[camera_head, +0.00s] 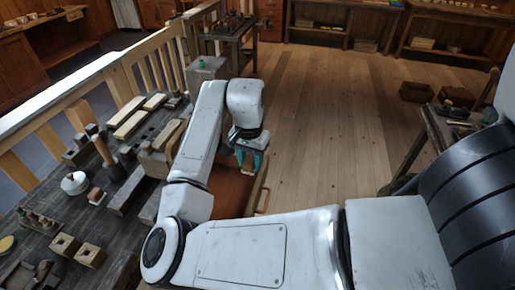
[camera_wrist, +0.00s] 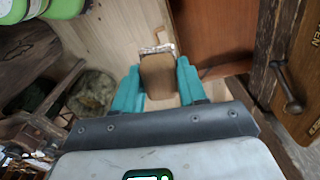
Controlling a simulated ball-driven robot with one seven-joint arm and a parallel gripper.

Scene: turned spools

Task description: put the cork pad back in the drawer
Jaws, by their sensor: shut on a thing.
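My gripper (camera_head: 250,160) is over the reddish-brown surface (camera_head: 232,188) at the bench's right side, which looks like an open drawer with a pale handle (camera_head: 263,201). In the wrist view, the two teal fingers of my gripper (camera_wrist: 160,86) are closed on a small brown block, which I take to be the cork pad (camera_wrist: 158,76). A pale, rough edge shows along its far end. The reddish-brown surface also shows beyond the fingers (camera_wrist: 215,30). In the head view the pad is mostly hidden by the gripper, and my arm covers part of the drawer.
A dark workbench (camera_head: 75,215) with several wooden blocks and tools lies to the left, beside a pale railing (camera_head: 100,75). The plank floor (camera_head: 330,120) is open to the right. The wrist view shows green containers (camera_wrist: 60,8) and a dark handle (camera_wrist: 287,90) on wood.

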